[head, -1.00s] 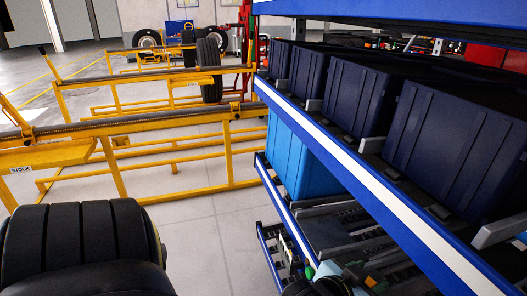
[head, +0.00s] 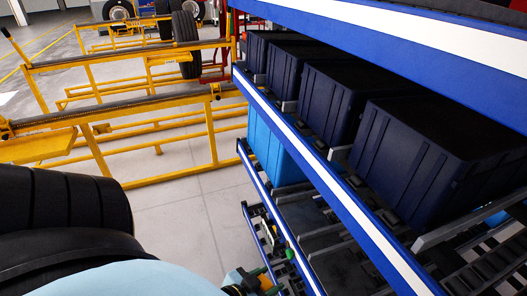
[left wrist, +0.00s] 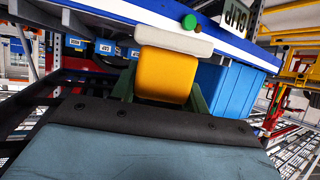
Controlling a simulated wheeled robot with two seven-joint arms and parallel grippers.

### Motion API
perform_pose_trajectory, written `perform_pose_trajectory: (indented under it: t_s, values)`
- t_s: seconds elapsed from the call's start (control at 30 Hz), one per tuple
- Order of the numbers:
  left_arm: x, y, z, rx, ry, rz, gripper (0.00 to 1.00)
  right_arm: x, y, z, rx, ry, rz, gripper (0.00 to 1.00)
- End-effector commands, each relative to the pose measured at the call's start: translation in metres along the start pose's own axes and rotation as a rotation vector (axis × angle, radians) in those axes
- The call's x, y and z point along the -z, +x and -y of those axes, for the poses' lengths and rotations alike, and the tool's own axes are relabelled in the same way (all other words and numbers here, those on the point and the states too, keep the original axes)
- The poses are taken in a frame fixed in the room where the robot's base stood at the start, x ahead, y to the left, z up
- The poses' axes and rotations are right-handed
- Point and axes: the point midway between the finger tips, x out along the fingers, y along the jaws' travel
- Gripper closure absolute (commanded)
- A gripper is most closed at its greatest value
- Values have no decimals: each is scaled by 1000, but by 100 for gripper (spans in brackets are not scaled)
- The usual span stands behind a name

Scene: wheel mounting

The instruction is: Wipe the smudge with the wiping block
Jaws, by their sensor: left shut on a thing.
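The wiping block (left wrist: 165,70) is yellow with a pale white layer along its far side. My left gripper (left wrist: 161,90) is shut on it, with dark green fingers at its two sides. In the left wrist view the block is in front of a blue shelf edge; I cannot tell whether it touches anything. In the head view my left gripper (head: 254,283) shows only small at the bottom edge, with a bit of orange and green, beside the lower rack. I cannot make out the smudge in either view. My right gripper is not in view.
A blue-edged rack (head: 318,167) with dark bins (head: 425,150) fills the right side. A light blue bin (head: 275,150) sits lower down. Yellow rails (head: 110,165) and a tyre (head: 187,40) stand at the back left. Bare floor (head: 185,210) lies between.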

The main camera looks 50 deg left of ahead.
Motion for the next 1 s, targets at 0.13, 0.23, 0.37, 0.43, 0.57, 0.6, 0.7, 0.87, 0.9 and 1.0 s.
perform_pose_trajectory:
  t_s: [0.13,0.23,0.37,0.43,0.57,0.6,0.7,0.87,0.9,1.0]
  values:
    - [6,17,-7,-1,-2,-4,77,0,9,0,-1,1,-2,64]
    - [11,28,-12,-1,-3,-4,77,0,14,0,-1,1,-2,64]
    - [16,41,-17,-1,-2,-3,77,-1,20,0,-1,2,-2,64]
    - [20,48,-20,0,-1,-4,77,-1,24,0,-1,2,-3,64]
    - [26,62,-25,-1,-1,-3,77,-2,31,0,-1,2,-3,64]
    - [28,66,-27,0,-1,-4,77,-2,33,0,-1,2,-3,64]
    - [32,76,-31,-1,-1,-4,77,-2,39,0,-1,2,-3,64]
    - [39,93,-38,-1,-1,-3,77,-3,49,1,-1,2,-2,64]
    - [41,97,-40,-1,-1,-4,77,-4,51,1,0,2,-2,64]
    - [46,107,-44,-1,-2,-4,77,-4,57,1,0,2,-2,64]
